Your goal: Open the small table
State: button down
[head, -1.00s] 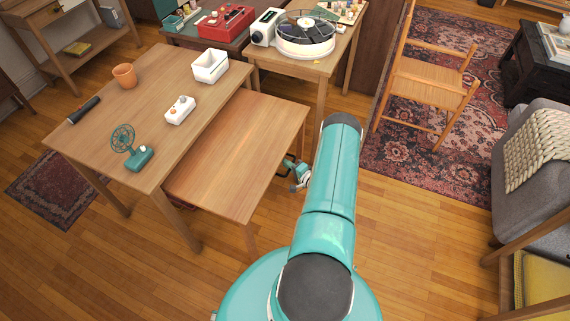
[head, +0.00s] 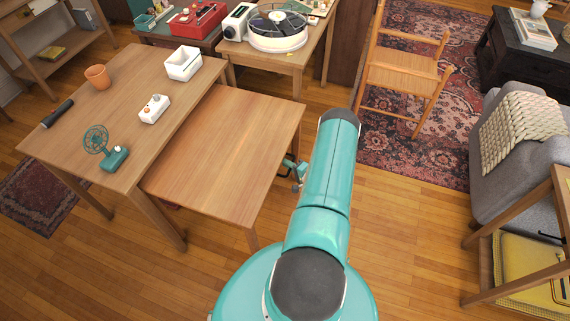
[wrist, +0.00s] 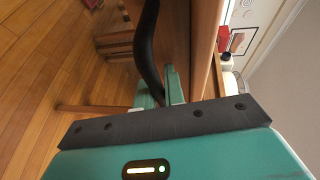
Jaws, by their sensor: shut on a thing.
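The small table (head: 225,150) is a low wooden table with a bare top, partly slid out from under the right side of a larger wooden table (head: 95,125). Its left part is hidden beneath the larger top. My gripper (head: 295,172) is at the small table's right side, partly hidden behind my arm. In the wrist view a dark curved handle (wrist: 147,45) stands along the table's wooden side, and the teal fingers of my gripper (wrist: 160,92) are closed around its lower part.
On the larger table are a teal fan (head: 105,148), a white box (head: 183,64), a white control box (head: 154,108) and a clay pot (head: 97,77). A wooden chair (head: 402,75) on a rug stands back right. A grey sofa (head: 500,185) is right. Floor between is clear.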

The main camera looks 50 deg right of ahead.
jog(key=shift+s+d, duration=0.1)
jog(key=shift+s, duration=0.05)
jog(key=c, duration=1.5)
grip_release()
jog(key=s+r, duration=0.2)
jog(key=s, duration=1.1)
jog(key=shift+s+a+r, duration=0.25)
jog(key=shift+a, duration=0.15)
